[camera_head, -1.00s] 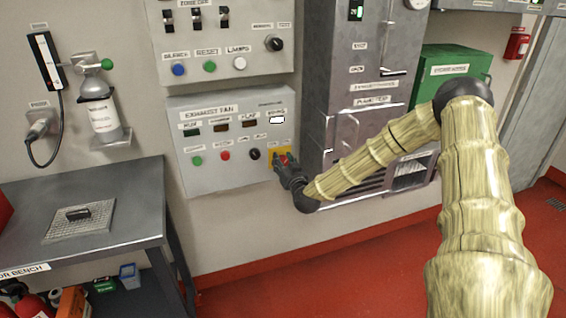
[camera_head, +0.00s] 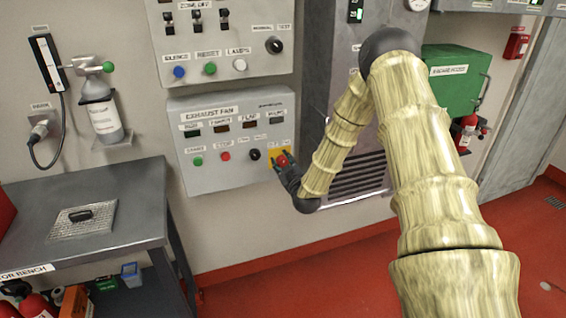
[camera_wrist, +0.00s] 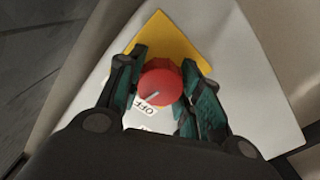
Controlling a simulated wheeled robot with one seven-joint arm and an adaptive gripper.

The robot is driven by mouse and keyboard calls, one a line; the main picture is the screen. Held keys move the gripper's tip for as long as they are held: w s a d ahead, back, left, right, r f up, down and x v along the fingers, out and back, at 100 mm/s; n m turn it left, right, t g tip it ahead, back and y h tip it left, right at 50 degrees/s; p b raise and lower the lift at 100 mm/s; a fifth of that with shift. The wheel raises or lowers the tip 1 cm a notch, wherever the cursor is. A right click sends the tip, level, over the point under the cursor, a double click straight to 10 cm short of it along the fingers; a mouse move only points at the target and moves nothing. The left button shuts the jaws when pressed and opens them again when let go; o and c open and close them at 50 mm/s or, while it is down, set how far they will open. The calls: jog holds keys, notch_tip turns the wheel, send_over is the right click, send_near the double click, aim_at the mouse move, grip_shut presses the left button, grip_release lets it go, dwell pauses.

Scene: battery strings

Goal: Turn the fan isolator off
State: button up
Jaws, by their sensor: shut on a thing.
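The fan isolator is a red knob (camera_head: 282,160) on a yellow plate (camera_head: 273,154) at the lower right corner of the exhaust fan panel (camera_head: 232,177). The wrist view shows the knob (camera_wrist: 161,76) close up on its yellow plate (camera_wrist: 168,38). A white mark on the knob points toward the label OFF (camera_wrist: 146,107). My gripper (camera_head: 287,168) is at the knob; in the wrist view its green-padded fingers (camera_wrist: 160,88) stand on both sides of the knob, shut on it. Part of the lettering near the gripper's palm is hidden.
Another control panel (camera_head: 225,55) hangs above. A grey workbench (camera_head: 120,190) stands at the left, and a grey cabinet (camera_head: 318,60) is right of the panel, partly behind my arm. A green box (camera_head: 452,95) and red extinguisher (camera_head: 466,133) are farther right. Red floor is clear below.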

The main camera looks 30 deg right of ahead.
jog(key=n+b, duration=0.1)
jog(key=n, duration=0.4)
jog(key=shift+w+n, duration=0.1)
jog(key=shift+n, duration=0.2)
jog(key=shift+a+n+b, duration=0.1)
jog(key=shift+n+b, duration=1)
jog(key=shift+n, duration=1.1)
jog(key=o, duration=1)
jog(key=shift+f, duration=0.1)
jog(key=shift+s+f, duration=0.15)
jog(key=shift+s, duration=0.15)
jog(key=shift+o, duration=0.3)
jog(key=v, duration=1.1)
jog(key=shift+s, duration=0.25)
jog(key=shift+a+r, duration=0.1)
jog(key=shift+r, duration=0.1)
